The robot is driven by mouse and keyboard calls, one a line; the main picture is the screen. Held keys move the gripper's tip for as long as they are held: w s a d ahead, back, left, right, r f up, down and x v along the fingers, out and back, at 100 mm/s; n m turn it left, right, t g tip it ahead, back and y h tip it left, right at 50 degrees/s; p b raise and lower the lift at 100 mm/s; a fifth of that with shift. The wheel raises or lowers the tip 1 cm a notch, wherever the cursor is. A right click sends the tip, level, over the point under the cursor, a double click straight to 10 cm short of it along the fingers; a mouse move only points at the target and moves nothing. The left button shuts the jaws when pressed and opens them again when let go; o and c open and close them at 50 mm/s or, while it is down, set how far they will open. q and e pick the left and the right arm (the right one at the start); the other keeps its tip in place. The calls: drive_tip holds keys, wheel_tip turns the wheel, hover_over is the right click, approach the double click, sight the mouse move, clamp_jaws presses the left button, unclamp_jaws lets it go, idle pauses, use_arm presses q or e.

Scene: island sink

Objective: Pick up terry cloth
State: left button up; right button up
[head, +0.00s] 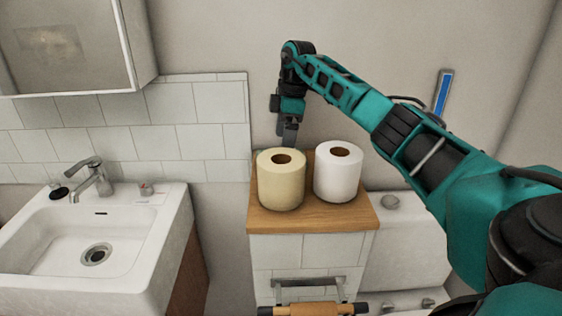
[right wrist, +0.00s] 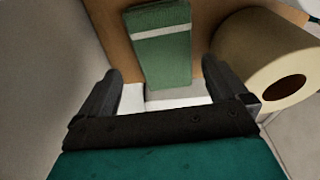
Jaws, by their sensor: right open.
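A green terry cloth with a pale stripe (right wrist: 160,48) shows in the right wrist view. It looks folded and lies on the wooden top, beside the cream paper roll. My right gripper (right wrist: 163,82) is open, and its two fingers stand apart to either side of the cloth's near end in that picture. I cannot tell whether they touch it. In the head view my right gripper (head: 288,136) points down behind the cream roll at the back left of the wooden top. I cannot make out the cloth there. My left gripper is not in view.
The cream roll (head: 281,185) and a white roll (head: 338,178) stand side by side on the wooden top (head: 312,220), close to my right gripper. A wall is right behind. A sink (head: 60,245) with a tap is at the left.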

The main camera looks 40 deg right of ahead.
drive_tip(key=f, duration=0.2)
drive_tip(key=a+f, duration=0.1)
drive_tip(key=f, duration=0.2)
drive_tip(key=shift+f, duration=0.15)
drive_tip(key=shift+c, duration=0.5)
drive_tip(key=shift+c, duration=0.6)
drive_tip(key=c, duration=0.6)
drive_tip(key=shift+c, duration=0.2)
drive_tip(key=shift+w+r, duration=0.1)
drive_tip(key=shift+r, duration=0.4)
wheel_tip(320, 180, up, 19)
drive_tip(key=p, duration=0.1)
drive_tip(key=shift+p, duration=0.4)
